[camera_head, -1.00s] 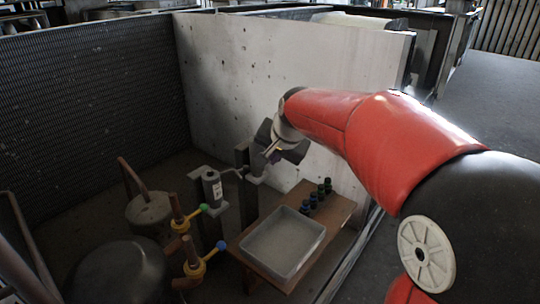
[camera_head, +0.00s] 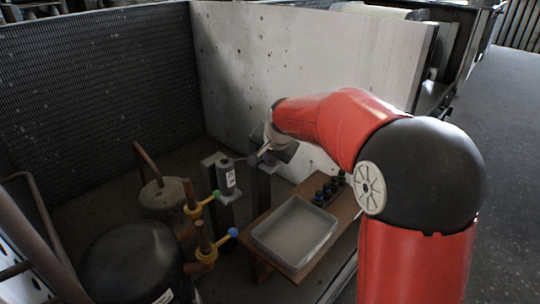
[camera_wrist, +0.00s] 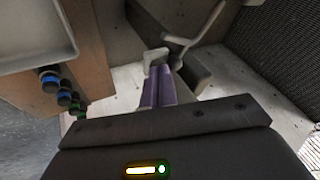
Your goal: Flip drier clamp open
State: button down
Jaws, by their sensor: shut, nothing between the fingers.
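The drier (camera_head: 226,178), a grey cylinder with a white label, stands on a dark post in the head view. A thin bent grey lever, which looks like the drier clamp (camera_wrist: 188,36), shows at the top of the wrist view. A dark block lies beside it. My gripper (camera_wrist: 158,72) has purple fingers, shut together and empty, with tips close to the lever's pale base. I cannot tell whether they touch it. In the head view my gripper (camera_head: 262,153) is just right of the drier, and my wrist partly hides the clamp there.
A grey tray (camera_head: 258,238) and several dark bottles (camera_head: 328,190) stand on a wooden bench. Pipes with a green-knobbed valve (camera_head: 202,205) and a blue-knobbed valve (camera_head: 206,255) stand left. A concrete wall (camera_head: 310,75) and a dark mesh wall (camera_head: 90,95) enclose the back.

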jog(key=shift+w, duration=0.1)
jog(key=shift+w+p, duration=0.6)
jog(key=shift+w, duration=0.55)
jog(key=shift+s+a, duration=0.1)
